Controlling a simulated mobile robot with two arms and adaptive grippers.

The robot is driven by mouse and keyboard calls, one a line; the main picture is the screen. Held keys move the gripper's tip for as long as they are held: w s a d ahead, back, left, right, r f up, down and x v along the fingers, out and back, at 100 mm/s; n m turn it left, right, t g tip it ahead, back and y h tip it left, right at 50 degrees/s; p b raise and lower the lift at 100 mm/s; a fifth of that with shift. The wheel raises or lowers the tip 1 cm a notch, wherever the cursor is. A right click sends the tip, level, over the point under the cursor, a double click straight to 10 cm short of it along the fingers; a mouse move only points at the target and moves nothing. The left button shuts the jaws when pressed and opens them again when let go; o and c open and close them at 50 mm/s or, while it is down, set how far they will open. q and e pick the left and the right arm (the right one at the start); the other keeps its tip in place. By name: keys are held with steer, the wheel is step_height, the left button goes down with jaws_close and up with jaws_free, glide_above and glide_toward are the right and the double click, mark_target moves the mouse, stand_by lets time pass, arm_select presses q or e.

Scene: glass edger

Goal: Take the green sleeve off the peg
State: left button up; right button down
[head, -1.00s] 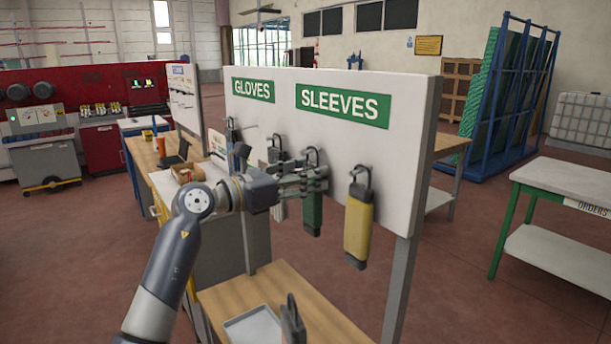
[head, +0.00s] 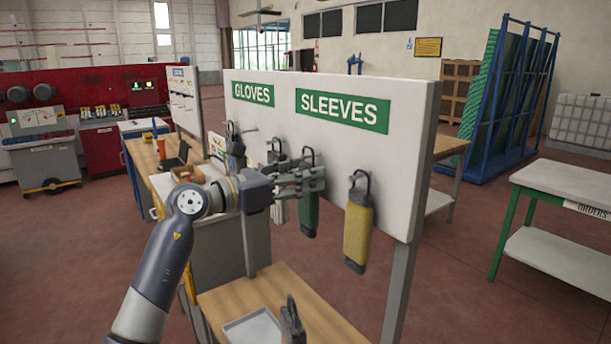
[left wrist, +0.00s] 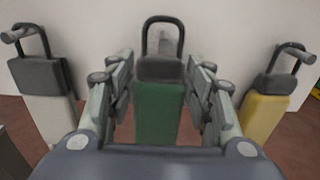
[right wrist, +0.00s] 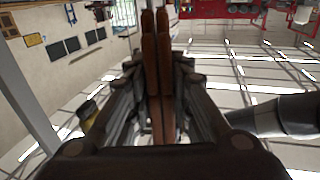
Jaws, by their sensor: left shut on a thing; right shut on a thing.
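The green sleeve (head: 308,216) has a grey cuff and a dark loop, and is in front of the white board under the SLEEVES sign. My left gripper (head: 312,180) is shut on it near the cuff. In the left wrist view the sleeve (left wrist: 158,112) is upright between the fingers. Its loop (left wrist: 163,20) stands above the cuff, and a grey peg end (left wrist: 164,43) shows within it; I cannot tell if they touch. My right gripper (right wrist: 160,75) is shut on a narrow brown thing of two bars, which I cannot identify.
A yellow sleeve (head: 358,235) hangs close on the right; grey and white items hang on the left. Below is a wooden bench (head: 245,293) with a grey tray (head: 254,328). The ORDERS table (head: 570,181) stands far right, with open floor between.

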arm_select(q)
steer(key=b+v, duration=0.1)
steer(key=v, duration=0.5)
steer(key=shift+s+a, duration=0.2)
steer(key=shift+a, duration=0.05)
stand_by(0.4)
